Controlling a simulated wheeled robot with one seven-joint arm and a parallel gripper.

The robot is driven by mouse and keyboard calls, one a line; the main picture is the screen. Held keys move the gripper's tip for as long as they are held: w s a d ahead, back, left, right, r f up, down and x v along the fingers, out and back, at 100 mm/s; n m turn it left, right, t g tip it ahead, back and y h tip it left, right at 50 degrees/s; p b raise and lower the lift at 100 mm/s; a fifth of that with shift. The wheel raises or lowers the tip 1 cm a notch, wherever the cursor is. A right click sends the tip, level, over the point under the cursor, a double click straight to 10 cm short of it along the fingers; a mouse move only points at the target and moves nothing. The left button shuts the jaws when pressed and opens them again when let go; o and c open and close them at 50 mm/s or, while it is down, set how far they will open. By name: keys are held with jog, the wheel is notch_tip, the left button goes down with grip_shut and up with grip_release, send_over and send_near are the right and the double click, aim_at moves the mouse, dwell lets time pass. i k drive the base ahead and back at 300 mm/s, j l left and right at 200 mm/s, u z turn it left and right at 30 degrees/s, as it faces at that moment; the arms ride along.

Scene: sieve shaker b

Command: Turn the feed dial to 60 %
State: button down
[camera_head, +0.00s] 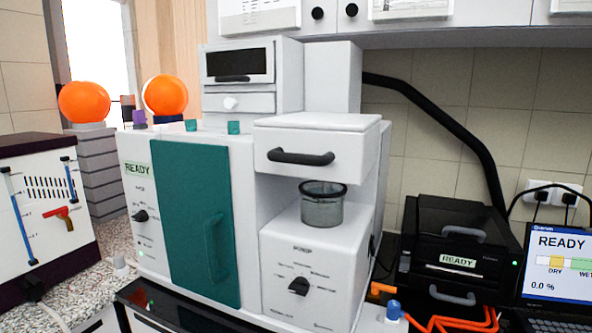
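My gripper is not in view. A white machine (278,211) with a green door stands in the middle. It has two black dials: a lower dial (299,286) on the front of its right block, with printed marks around it, and a left dial (140,216) on the narrow panel under a READY label. The print by both is too small to read, so I cannot tell which is the feed dial or what either is set to. A laptop screen (558,262) at the right reads READY and 0.0 %.
A grey glass cup (322,205) stands on the right block, under a drawer with a black handle (301,158). A black device (455,250) and orange cables (455,323) are at the right. A white box with a red lever (62,213) is at the left.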

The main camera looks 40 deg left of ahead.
aim_at(142, 216)
jog(key=u, duration=1.75)
